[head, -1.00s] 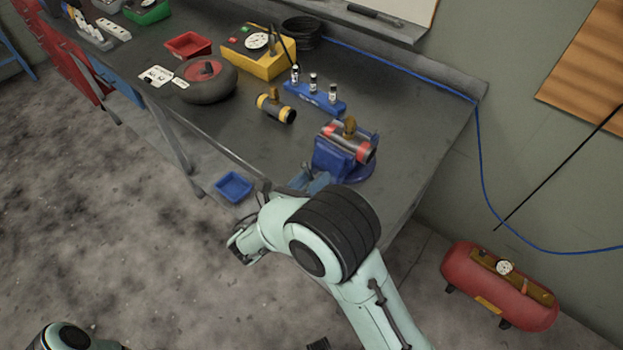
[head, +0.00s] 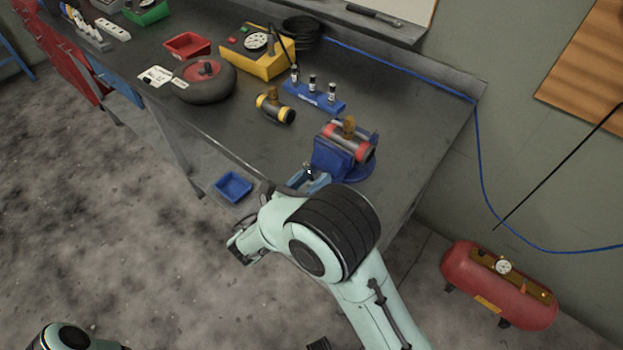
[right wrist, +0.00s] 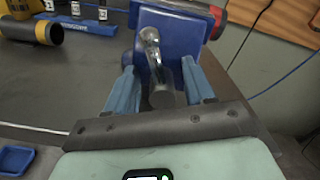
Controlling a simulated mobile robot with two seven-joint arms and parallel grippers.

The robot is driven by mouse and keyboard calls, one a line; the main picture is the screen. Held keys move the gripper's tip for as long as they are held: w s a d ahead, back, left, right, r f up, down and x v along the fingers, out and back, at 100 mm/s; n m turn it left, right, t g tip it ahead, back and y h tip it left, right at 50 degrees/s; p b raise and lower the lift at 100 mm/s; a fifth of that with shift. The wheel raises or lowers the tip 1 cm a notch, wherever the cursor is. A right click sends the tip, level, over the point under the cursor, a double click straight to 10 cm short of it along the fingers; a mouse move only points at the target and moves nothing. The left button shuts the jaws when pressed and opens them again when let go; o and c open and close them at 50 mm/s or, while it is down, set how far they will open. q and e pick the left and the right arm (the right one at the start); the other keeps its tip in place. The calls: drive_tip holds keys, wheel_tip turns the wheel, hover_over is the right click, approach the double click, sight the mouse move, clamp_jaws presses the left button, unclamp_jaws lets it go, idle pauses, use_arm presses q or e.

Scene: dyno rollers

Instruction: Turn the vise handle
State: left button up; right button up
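The blue vise (head: 333,160) stands at the bench's front right corner, with a grey, red-ended cylinder (head: 362,157) in its jaws. In the right wrist view the vise (right wrist: 178,45) fills the top middle. Its shiny metal handle (right wrist: 150,50) points toward my gripper and ends near a dark round grip (right wrist: 162,97). My right gripper (right wrist: 160,82) is open, its two blue fingers on either side of the handle end, with gaps visible. In the head view the right gripper (head: 314,181) is at the vise's front, partly hidden by my arm.
A yellow-ended cylinder (head: 276,109), a blue rack of small bottles (head: 315,97), a yellow gauge box (head: 258,55) and a wheel (head: 204,80) stand on the bench. A red tank (head: 498,286) stands on the floor at right.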

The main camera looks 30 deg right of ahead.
drive_tip(key=v, duration=1.3)
drive_tip(key=shift+a, duration=0.2)
drive_tip(key=shift+s, duration=0.15)
